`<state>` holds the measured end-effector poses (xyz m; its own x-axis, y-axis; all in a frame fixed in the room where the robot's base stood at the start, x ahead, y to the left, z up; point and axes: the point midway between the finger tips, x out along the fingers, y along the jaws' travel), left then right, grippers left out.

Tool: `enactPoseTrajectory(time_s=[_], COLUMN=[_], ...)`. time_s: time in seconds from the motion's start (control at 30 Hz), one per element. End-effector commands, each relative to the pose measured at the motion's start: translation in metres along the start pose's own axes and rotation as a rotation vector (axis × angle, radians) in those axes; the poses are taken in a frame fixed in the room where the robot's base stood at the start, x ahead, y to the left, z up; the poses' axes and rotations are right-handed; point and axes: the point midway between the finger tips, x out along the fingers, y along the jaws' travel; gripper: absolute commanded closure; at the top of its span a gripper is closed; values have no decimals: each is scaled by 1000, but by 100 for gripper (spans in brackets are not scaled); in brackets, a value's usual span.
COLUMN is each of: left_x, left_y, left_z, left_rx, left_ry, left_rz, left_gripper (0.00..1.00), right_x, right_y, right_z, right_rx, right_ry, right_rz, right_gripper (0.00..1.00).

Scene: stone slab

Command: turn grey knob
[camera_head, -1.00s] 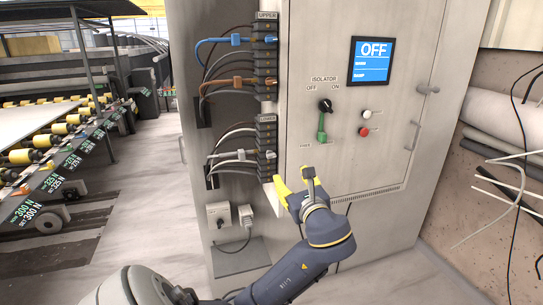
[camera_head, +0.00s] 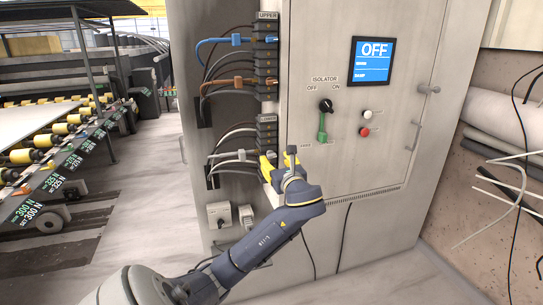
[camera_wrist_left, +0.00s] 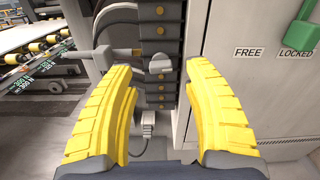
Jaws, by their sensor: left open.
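A small light-grey knob-like piece (camera_wrist_left: 159,66) sits on the dark connector column in the left wrist view, between my fingertips in the picture. I cannot tell how far it is from them. My left gripper (camera_head: 278,157) has yellow fingers. It is open and empty in front of the lower connector column (camera_head: 266,132), which it partly hides in the head view. The left wrist view shows the open fingers (camera_wrist_left: 158,72) on both sides of the column. My right gripper is not in view.
Blue (camera_head: 220,41), brown and grey cables plug in from the left. A small switch box (camera_head: 219,214) is below.

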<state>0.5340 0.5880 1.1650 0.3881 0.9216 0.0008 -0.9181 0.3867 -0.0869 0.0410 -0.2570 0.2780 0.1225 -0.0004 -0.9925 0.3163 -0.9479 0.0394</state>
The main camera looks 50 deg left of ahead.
Motion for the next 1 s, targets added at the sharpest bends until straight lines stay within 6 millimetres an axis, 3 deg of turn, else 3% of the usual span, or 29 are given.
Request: enactPoseTrajectory(time_s=[0.2,0.4,0.87,1.0], left_x=[30,45,50,50], left_y=[0,0,0,0], left_z=[0,0,0,0], left_rx=[2,2,0,0], left_ry=[-1,0,1,1], left_rz=[1,0,-1,-1], left_gripper=[49,49,47,63], right_x=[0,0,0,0], right_y=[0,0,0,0], right_z=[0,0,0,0], right_rx=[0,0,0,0], right_ry=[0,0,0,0], right_rz=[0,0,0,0], right_gripper=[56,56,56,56])
